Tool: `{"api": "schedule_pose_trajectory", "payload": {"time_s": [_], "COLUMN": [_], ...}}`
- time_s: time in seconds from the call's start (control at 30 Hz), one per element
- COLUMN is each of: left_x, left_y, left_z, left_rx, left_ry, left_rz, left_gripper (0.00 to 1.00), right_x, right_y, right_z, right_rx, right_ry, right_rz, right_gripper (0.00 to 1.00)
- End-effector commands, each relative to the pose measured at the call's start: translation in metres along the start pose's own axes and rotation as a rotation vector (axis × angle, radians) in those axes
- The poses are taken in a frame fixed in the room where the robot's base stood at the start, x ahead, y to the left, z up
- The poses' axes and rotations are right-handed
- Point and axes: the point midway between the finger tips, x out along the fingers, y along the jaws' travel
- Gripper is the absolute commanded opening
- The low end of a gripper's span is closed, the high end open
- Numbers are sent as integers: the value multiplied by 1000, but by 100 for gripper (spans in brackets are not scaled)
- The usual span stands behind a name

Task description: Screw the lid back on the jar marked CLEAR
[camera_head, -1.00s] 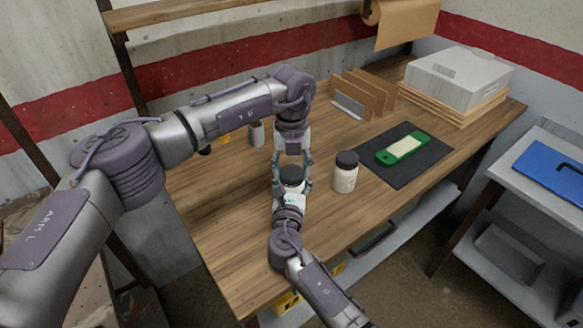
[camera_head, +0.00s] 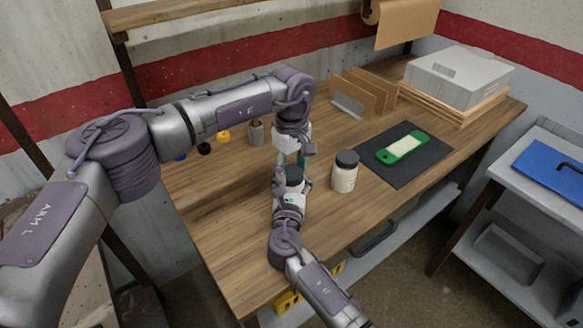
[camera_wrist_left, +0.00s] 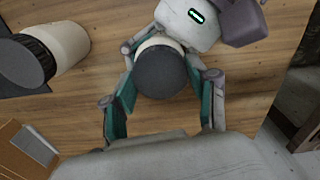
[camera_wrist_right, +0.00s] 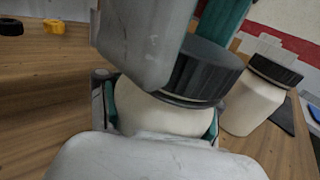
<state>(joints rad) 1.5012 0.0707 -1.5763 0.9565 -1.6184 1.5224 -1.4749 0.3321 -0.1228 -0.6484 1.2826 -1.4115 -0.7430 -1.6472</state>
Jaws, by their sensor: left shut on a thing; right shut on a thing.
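A cream jar (camera_wrist_right: 165,118) stands upright in my right gripper (camera_head: 289,192), which is shut around its body. A black ribbed lid (camera_wrist_right: 212,76) is on its mouth; a thin pale ring shows beneath the lid in the right wrist view. My left gripper (camera_head: 292,165) points down from above, its teal fingers on either side of the lid (camera_wrist_left: 161,73), shut on it. A second cream jar (camera_head: 345,174) with a black lid stands to the right; it also shows in the left wrist view (camera_wrist_left: 62,38). No jar marking is readable.
A green-and-cream object (camera_head: 403,148) lies on a dark mat (camera_head: 428,170) at right. A brown divider rack (camera_head: 366,94), a grey bin (camera_head: 460,72) and a metal cup (camera_head: 256,133) stand farther back. Small yellow and black items lie back left. The table's front left is clear.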

Motion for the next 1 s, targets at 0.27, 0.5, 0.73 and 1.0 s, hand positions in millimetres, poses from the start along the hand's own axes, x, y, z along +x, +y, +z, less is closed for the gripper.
{"api": "schedule_pose_trajectory", "payload": {"time_s": [0.27, 0.5, 0.73, 1.0], "left_x": [0, 0, -3, -48], "left_y": [0, 0, 0, 1], "left_z": [-1, -1, 0, -1], "left_rx": [50, 50, 50, 50], "left_ry": [3, 2, 2, 3], "left_rz": [2, 1, 2, 4], "left_gripper": [72, 88, 88, 88], "right_x": [0, 0, 0, 0], "right_y": [0, 0, 0, 0], "right_z": [0, 0, 0, 0], "right_rx": [-1, -1, -1, -1], "right_ry": [0, 0, 0, 0], "right_rz": [0, 0, 0, 0], "right_gripper": [0, 0, 0, 0]}}
